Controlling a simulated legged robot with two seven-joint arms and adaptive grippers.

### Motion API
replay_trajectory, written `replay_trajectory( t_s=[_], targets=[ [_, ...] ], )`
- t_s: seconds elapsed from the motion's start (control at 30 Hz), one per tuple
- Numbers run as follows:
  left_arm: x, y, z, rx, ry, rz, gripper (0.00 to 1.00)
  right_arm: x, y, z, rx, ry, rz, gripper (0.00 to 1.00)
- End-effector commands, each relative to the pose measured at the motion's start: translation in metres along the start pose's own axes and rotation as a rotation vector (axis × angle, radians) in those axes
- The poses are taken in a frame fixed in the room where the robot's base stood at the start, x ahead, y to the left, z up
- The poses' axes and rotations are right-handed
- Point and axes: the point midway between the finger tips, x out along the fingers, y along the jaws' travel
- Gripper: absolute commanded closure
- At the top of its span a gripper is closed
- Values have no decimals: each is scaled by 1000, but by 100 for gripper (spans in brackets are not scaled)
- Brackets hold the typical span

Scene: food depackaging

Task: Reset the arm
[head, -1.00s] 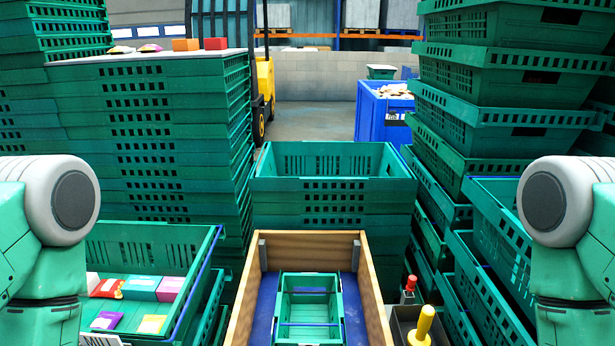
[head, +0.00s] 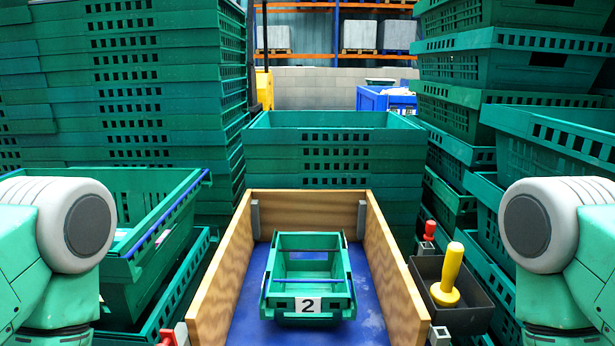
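Both of my arms show only as green and white links at the left and right edges of the head view. Neither gripper is in the picture, so I cannot see whether they hold anything. A small green crate with a "2" label (head: 308,304) sits on the blue floor (head: 252,322) of a wooden box (head: 222,272) in front of me. The crate looks empty and stands apart from my visible arm links.
Stacked green crates (head: 335,150) stand behind the wooden box. A large green crate (head: 165,215) is at left, and tall crate stacks (head: 160,80) rise on both sides. A grey bin with a yellow-handled tool (head: 447,275) is at right. A blue container (head: 385,100) stands farther back.

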Motion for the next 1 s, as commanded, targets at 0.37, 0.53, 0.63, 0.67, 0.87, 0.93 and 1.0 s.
replay_trajectory(
  t_s=[0.37,0.53,0.63,0.67,0.87,0.93,1.0],
  targets=[
    [51,2,-2,13,8,-2,62,51,-2,-2,-13,9,2,61],
    [56,2,-2,16,10,-2,62,56,-2,-2,-17,11,2,61],
    [40,2,-3,16,11,-2,62,40,-2,-3,-16,11,2,61],
    [36,2,-3,16,11,-2,62,36,-2,-3,-16,11,2,61],
    [10,2,-4,16,10,-2,62,10,-2,-4,-16,10,2,61],
    [0,2,-4,16,10,-2,62,0,-2,-4,-16,10,2,61],
    [-12,2,-5,16,10,-2,62,-12,-2,-5,-16,10,2,61]
  ],
)
